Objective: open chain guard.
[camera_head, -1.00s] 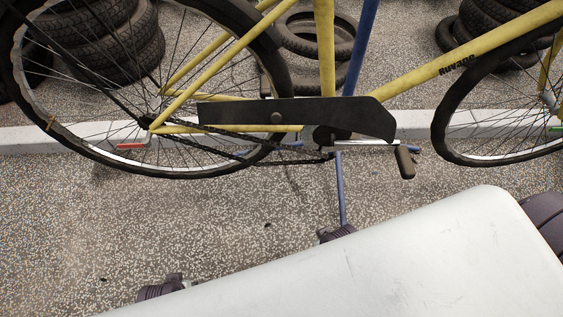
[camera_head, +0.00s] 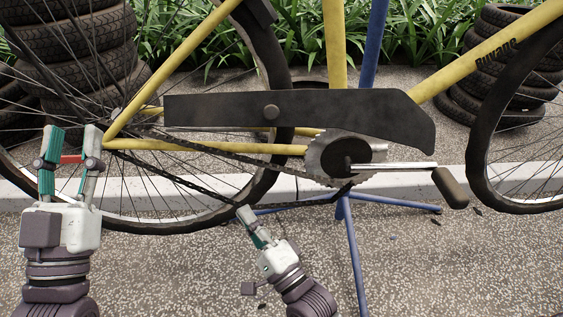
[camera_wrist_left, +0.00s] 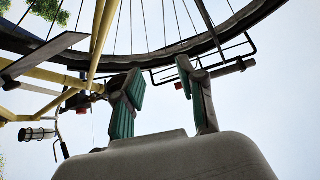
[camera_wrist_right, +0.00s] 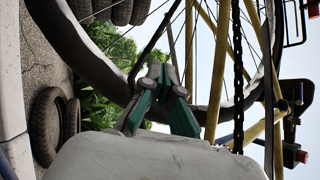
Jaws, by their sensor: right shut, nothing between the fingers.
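My left gripper (camera_head: 70,142) is open, left of the guard by the rear wheel. A red piece shows between its fingers in the head view; I cannot tell if they touch it. In the left wrist view, its fingers (camera_wrist_left: 160,80) are apart. My right gripper (camera_head: 244,212) is shut and empty, below the guard near the lower chain run. Its fingertips (camera_wrist_right: 163,75) meet in the right wrist view.
The crank and pedal (camera_head: 450,188) stick out right of the chainring. Blue stand legs (camera_head: 352,245) stand below the bicycle. Tyre stacks (camera_head: 85,60) stand behind, with a low kerb (camera_head: 400,182) along the ground.

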